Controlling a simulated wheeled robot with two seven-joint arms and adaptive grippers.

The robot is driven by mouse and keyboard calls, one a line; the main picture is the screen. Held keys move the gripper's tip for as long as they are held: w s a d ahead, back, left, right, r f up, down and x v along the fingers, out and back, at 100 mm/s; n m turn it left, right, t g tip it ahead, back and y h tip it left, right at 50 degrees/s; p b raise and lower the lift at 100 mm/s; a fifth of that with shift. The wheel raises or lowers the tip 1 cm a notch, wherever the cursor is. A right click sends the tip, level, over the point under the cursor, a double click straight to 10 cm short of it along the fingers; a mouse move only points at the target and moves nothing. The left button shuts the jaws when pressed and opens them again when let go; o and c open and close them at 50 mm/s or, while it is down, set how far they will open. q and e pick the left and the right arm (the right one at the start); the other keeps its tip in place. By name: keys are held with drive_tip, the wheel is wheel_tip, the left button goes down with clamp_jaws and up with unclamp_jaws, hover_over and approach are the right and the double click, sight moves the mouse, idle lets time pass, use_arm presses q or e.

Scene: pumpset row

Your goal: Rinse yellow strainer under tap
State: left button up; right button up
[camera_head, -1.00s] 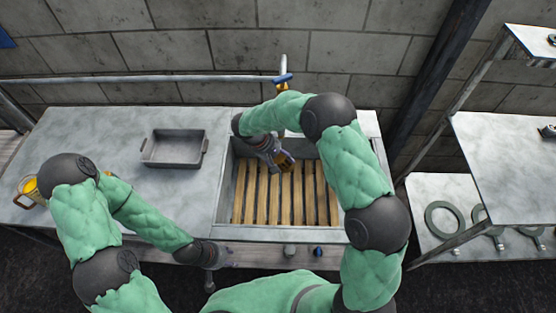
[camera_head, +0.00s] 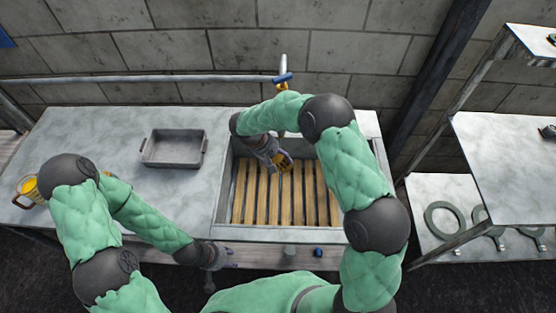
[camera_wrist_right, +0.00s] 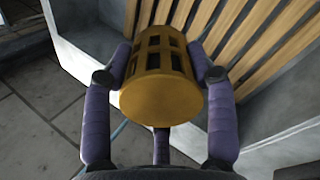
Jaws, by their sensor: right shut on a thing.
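The yellow strainer (camera_head: 284,163) is a small cylinder with slots in its side. My right gripper (camera_head: 276,158) is shut on it and holds it over the slatted sink, near the back. In the right wrist view the strainer (camera_wrist_right: 161,85) sits between the two purple fingers (camera_wrist_right: 160,80), its closed round end toward the camera. The tap (camera_head: 283,77) has a blue handle and stands at the wall behind the sink. Its lower part is partly hidden by my right arm, and I see no water. My left gripper (camera_head: 216,257) hangs empty by the sink's front edge.
The sink (camera_head: 224,205) has wooden slats (camera_head: 290,200) in its bottom. A grey metal tray (camera_head: 173,148) and a yellow mug (camera_head: 28,188) stand on the counter at left. Shelves with large rings (camera_head: 443,220) stand at right. The counter around the tray is clear.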

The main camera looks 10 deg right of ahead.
drive_tip(key=shift+s+d, duration=0.1)
drive_tip(key=shift+d, duration=0.2)
drive_tip(key=shift+a, duration=0.15)
drive_tip(key=shift+w+a, duration=0.2)
drive_tip(key=shift+a, duration=0.2)
drive_tip(key=shift+s+d, duration=0.1)
drive_tip(key=shift+d, duration=0.15)
drive_tip(key=shift+s+d+b, duration=0.1)
drive_tip(key=shift+d+b, duration=0.2)
drive_tip(key=shift+a, duration=0.1)
idle(0.4)
drive_tip(key=shift+w+a, duration=0.2)
drive_tip(key=shift+a, duration=0.3)
drive_tip(key=shift+s+d, duration=0.1)
drive_tip(key=shift+d, duration=0.1)
drive_tip(key=shift+s+d, duration=0.1)
drive_tip(key=shift+d, duration=0.3)
